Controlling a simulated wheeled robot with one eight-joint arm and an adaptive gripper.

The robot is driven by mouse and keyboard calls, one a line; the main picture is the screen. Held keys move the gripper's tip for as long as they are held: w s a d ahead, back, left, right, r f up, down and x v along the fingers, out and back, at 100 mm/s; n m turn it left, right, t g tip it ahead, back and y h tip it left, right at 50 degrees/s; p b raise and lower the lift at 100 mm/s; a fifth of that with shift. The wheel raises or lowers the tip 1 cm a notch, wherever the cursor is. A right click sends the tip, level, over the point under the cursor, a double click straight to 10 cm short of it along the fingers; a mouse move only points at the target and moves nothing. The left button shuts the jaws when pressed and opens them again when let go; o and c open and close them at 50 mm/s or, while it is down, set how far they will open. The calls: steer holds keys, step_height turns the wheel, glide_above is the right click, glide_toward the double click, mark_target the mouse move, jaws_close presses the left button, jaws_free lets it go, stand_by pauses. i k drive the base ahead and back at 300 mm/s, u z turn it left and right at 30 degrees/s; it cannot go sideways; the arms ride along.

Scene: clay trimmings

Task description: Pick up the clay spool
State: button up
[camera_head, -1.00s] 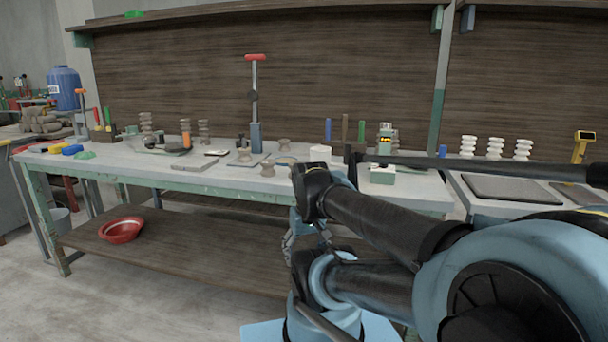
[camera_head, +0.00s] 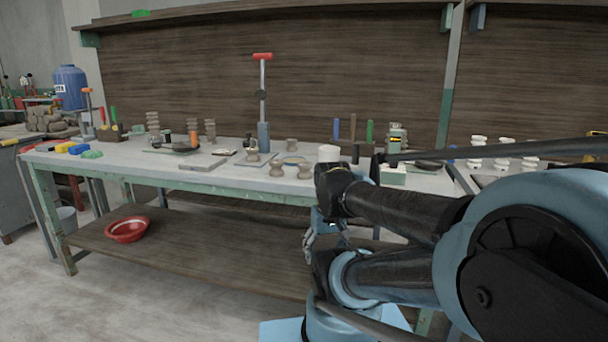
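I cannot tell which one the task means. My gripper (camera_head: 309,240) hangs below the bench-top level in front of the bench, under my folded arm, apart from the spools. It is small and partly hidden, so its opening is unclear.
A red-handled upright tool (camera_head: 263,100) stands behind the spools. Taller stacked clay pieces (camera_head: 153,122) are to the left. A red bowl (camera_head: 127,229) sits on the lower shelf (camera_head: 200,255).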

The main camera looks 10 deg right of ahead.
mark_target(305, 167)
steer(key=z, duration=2.45)
steer(key=k, duration=1.45)
steer(key=u, duration=0.55)
